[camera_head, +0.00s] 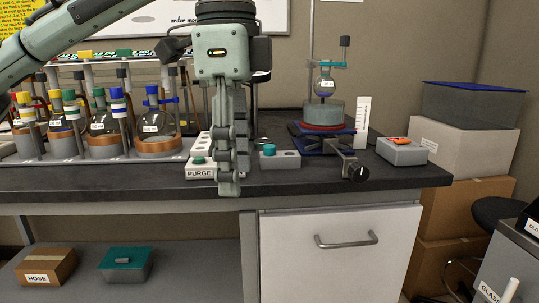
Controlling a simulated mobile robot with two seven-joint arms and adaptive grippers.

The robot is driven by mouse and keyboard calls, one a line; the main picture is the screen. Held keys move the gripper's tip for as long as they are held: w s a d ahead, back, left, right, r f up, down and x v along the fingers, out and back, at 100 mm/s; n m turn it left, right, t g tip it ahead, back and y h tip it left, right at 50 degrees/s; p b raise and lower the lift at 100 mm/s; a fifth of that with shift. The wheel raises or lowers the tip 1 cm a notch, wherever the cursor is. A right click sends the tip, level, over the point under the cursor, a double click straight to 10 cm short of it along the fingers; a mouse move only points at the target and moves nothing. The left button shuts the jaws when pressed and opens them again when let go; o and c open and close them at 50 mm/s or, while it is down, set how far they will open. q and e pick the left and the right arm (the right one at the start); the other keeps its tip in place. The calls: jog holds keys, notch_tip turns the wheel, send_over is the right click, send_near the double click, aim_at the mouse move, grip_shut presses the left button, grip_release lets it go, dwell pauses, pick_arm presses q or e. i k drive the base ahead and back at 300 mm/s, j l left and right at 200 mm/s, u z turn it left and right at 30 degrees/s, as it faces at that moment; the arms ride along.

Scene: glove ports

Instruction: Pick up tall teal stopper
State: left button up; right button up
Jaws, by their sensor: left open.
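A teal stopper (269,149) stands in a small grey block (281,160) on the dark bench top, near its front edge. My left gripper (230,188) hangs down from above, just left of that block in the picture. Its fingers point down and overlap the bench's front edge. I see it nearly side-on, with its jaws open and nothing visible between them. A gap to the teal stopper shows in the picture, but the depth between them is unclear. My right gripper is not in view.
A block labelled PURGE (200,172) with a green top sits left of my gripper. Racked flasks (105,125) crowd the left. A flask stand (322,112) with a dark knob (355,172) is right of the stopper. A grey box (401,151) sits farther right.

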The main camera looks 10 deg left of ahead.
aim_at(268, 150)
jog(key=i, duration=1)
